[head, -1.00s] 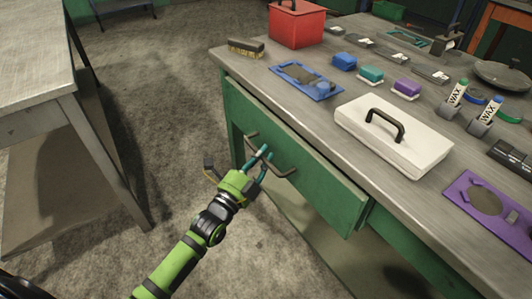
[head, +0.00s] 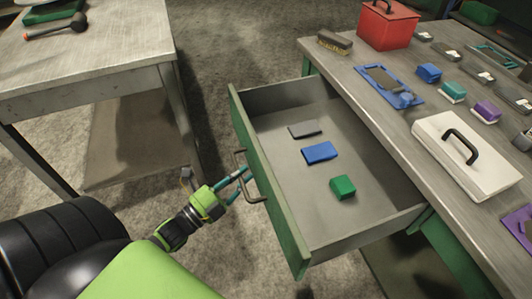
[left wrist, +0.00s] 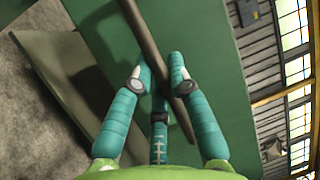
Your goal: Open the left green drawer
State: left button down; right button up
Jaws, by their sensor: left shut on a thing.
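The green drawer (head: 270,205) on the left of the workbench stands pulled well out, and its inside shows. It holds a dark grey flat block (head: 305,129), a blue block (head: 320,153) and a green block (head: 343,187). Its front has a dark bar handle (head: 254,192). My left gripper (head: 242,173) is shut on the handle, in front of the drawer front. In the left wrist view, the teal fingers (left wrist: 158,78) close around the handle bar (left wrist: 143,30), with the green front behind. My right gripper is not in view.
The workbench top bears a red box (head: 387,25), a brush (head: 334,42), a blue tray (head: 388,87), a white case (head: 465,155) and several small blocks. Another table (head: 100,60) with a hammer (head: 57,28) stands at the left. Bare floor lies between.

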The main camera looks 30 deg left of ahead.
pick_arm(q)
jog(key=s+a, duration=0.4)
jog(key=s, duration=0.2)
jog(key=shift+a+p, duration=0.25)
jog(key=shift+p, duration=0.15)
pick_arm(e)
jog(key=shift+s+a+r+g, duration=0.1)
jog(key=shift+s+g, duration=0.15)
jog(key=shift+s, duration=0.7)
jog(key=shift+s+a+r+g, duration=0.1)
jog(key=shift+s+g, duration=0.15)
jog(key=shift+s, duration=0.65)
pick_arm(q)
jog(key=c, duration=1.4)
grip_release()
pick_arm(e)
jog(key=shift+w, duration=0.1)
pick_arm(q)
jog(key=v, duration=1.2)
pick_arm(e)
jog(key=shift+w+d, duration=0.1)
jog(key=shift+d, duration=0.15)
